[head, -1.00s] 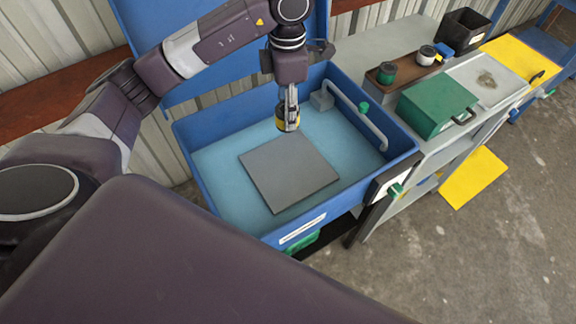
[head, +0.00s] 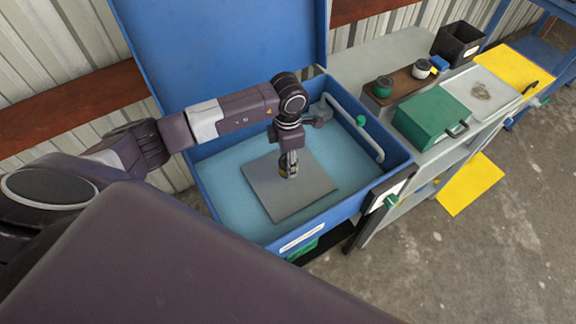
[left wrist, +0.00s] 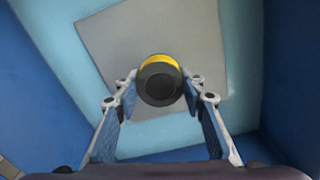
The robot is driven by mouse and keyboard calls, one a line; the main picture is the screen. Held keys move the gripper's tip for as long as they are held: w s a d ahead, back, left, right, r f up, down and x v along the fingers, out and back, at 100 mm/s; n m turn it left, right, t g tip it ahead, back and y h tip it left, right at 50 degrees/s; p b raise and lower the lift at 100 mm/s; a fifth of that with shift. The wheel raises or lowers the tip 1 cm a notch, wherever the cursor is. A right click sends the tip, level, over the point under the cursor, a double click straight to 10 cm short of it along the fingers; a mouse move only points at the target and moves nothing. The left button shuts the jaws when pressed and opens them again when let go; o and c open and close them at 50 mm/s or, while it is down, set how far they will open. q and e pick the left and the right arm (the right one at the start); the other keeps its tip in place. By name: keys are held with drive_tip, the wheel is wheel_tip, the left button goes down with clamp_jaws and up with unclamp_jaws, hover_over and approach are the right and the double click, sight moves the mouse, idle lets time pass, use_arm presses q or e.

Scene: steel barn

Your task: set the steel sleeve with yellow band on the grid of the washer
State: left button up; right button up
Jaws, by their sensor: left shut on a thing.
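The washer is a blue open basin (head: 215,200) with a raised lid behind it. Its grid, a flat grey square plate (head: 305,200), lies in the middle over the light blue floor. My left gripper (head: 289,168) points down over the plate's far part, shut on the steel sleeve with yellow band (head: 284,170). In the left wrist view the sleeve (left wrist: 160,82) shows a dark round end and a yellow band between the fingers, with the grid (left wrist: 210,40) beyond. I cannot tell whether the sleeve touches the grid. My right gripper is not in view.
A curved pipe with a green knob (head: 361,120) stands inside the basin's right side. To the right are a green box (head: 430,115), a brown rack with jars (head: 396,88), a white tray (head: 478,92) and a black bin (head: 459,43).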

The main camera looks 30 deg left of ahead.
use_arm(q)
wheel_tip(320, 180, down, 3)
drive_tip(key=shift+f, duration=0.1)
drive_tip(key=shift+f, duration=0.2)
drive_tip(key=o, duration=1.4)
drive_tip(key=shift+r, duration=0.15)
